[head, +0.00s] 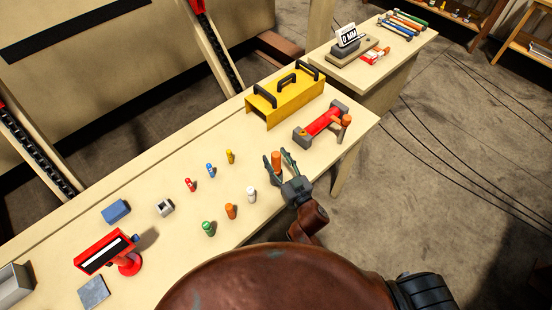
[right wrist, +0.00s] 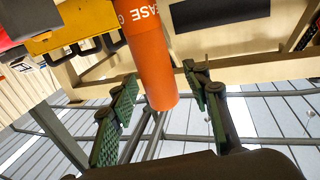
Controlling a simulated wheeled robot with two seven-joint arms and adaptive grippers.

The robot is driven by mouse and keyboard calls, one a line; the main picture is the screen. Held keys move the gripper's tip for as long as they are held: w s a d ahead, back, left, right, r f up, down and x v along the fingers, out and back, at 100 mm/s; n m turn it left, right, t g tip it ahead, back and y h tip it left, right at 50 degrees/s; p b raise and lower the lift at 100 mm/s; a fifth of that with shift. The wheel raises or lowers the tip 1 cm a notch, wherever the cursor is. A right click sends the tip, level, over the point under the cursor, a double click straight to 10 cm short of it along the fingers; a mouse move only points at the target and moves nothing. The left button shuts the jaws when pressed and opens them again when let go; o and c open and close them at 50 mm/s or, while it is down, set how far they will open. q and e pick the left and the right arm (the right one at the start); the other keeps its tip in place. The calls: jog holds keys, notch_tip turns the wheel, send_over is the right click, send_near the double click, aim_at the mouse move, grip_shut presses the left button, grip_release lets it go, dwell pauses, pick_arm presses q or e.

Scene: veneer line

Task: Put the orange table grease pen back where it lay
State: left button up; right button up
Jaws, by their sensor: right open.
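The orange table grease pen (head: 276,158) is upright near the front edge of the bench, right of the row of small coloured pieces. My right gripper (head: 277,163) is open, with one finger on each side of the pen. In the right wrist view the orange pen (right wrist: 155,65), with part of its "GREASE" lettering, shows between the two green-padded fingers, with gaps on both sides. Its lower end is hidden, so I cannot tell exactly how it meets the bench. My left gripper is not in view.
Small white (head: 251,194), orange (head: 231,211) and green (head: 208,228) pieces stand left of the gripper. A red tool with grey ends (head: 322,124) lies to the right, and a yellow box with black handles (head: 285,98) stands behind. Bare bench (head: 160,180) lies between the pieces.

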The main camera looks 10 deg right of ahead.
jog(key=shift+s+d+f, duration=0.1)
jog(key=shift+s, duration=0.05)
jog(key=v, duration=1.1)
jog(key=shift+s, duration=0.4)
jog(key=shift+d, duration=0.1)
